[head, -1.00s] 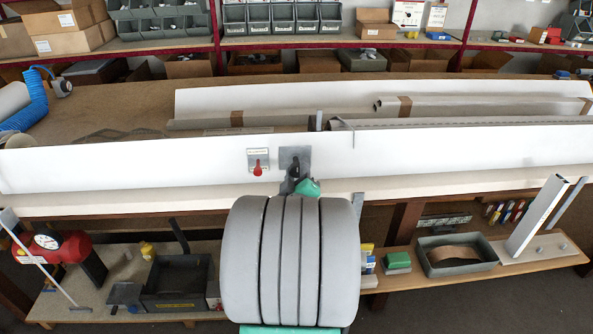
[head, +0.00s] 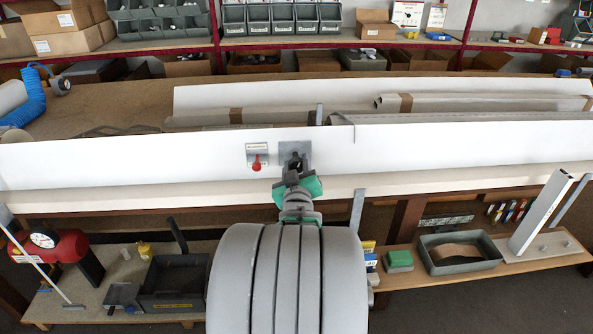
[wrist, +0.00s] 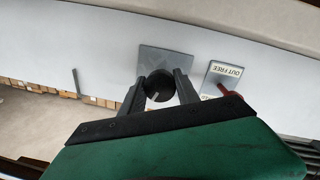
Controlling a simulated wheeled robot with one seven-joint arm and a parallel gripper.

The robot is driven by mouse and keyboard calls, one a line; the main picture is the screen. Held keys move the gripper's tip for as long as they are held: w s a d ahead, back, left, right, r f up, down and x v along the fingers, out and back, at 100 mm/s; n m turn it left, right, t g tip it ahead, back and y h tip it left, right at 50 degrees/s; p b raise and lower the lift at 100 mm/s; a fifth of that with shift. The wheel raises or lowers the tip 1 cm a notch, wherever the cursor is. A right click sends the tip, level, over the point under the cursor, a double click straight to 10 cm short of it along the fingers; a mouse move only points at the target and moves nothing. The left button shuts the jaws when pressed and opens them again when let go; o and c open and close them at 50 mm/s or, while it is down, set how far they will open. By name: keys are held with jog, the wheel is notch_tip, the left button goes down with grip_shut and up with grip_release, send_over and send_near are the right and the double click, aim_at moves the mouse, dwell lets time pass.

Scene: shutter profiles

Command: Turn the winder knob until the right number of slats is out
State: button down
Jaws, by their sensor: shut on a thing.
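The winder knob (wrist: 158,86) is a dark round knob with a pale pointer mark, on a grey square plate (wrist: 165,63) on the long white panel (head: 430,150). The plate (head: 306,151) also shows in the head view, where my gripper mostly hides the knob. My gripper (wrist: 158,90) has one finger on each side of the knob and is shut on it. In the head view my gripper (head: 294,166) is at the plate. I cannot make out separate slats or count them.
A red lever (head: 257,162) on a small labelled plate sits just left of the knob plate; the lever (wrist: 224,90) is close to my right finger in the wrist view. Long grey profiles (head: 470,104) lie behind the panel. A lower shelf holds a grey tray (head: 430,262).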

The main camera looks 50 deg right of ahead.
jog(key=m+b, duration=0.3)
jog(key=m, duration=0.2)
jog(key=shift+f, duration=0.15)
jog(key=shift+m+y+b, duration=0.3)
jog(key=shift+m+b, duration=0.85)
jog(key=shift+m, duration=0.55)
jog(key=shift+r, duration=0.2)
jog(key=c, duration=0.9)
grip_release()
